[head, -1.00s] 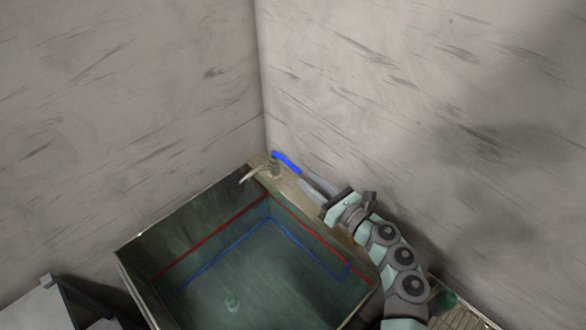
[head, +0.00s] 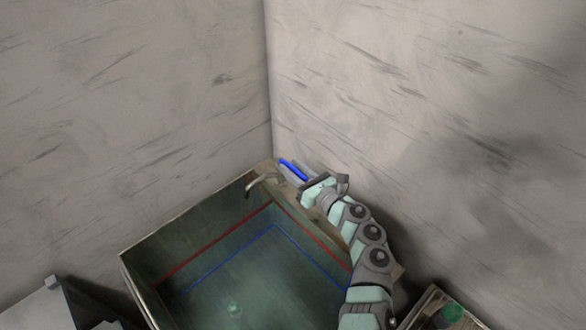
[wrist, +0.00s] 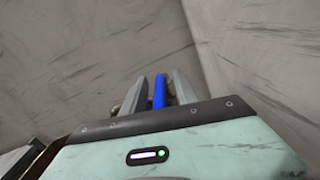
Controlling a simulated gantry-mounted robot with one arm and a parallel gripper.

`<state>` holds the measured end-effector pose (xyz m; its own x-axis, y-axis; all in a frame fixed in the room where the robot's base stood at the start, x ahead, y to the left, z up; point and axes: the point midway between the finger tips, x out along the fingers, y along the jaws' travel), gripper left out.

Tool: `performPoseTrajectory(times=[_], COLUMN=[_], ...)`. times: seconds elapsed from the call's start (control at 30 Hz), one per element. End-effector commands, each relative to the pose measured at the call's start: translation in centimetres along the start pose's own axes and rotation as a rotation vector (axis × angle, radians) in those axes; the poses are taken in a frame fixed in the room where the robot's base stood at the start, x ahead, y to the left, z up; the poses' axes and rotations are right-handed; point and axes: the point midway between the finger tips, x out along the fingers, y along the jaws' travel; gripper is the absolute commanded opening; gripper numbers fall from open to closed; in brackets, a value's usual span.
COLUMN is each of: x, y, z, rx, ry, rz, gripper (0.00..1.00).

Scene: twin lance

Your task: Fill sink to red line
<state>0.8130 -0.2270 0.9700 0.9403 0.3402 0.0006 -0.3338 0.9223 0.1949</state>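The sink (head: 200,221) is a dark green basin in the corner, with a red line (head: 225,233) around its inner walls and a blue line (head: 220,262) below it. A curved metal faucet (head: 262,182) stands at its back corner. The blue tap handle (head: 293,169) is beside the faucet; it also shows in the wrist view (wrist: 160,91). My gripper (wrist: 158,86) is open, with one finger on each side of the blue handle and narrow gaps showing. I cannot tell whether water is running or where any water level stands.
A wooden crate (head: 423,306) with a green item (head: 452,313) is at the lower right. A grey angular object (head: 35,308) is at the lower left. Two walls meet close behind the faucet.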

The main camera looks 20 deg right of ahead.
Motion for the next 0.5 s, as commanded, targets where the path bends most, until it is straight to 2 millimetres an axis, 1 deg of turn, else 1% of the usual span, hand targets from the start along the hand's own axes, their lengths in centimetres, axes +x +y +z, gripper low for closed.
performPoseTrajectory(times=[0.17, 0.5], x=[-0.02, -0.04], y=[0.00, -0.01], z=[-0.02, -0.02], rx=[0.000, 0.000], ry=[0.000, 0.000], rz=[0.000, 0.000], gripper=[0.35, 0.07])
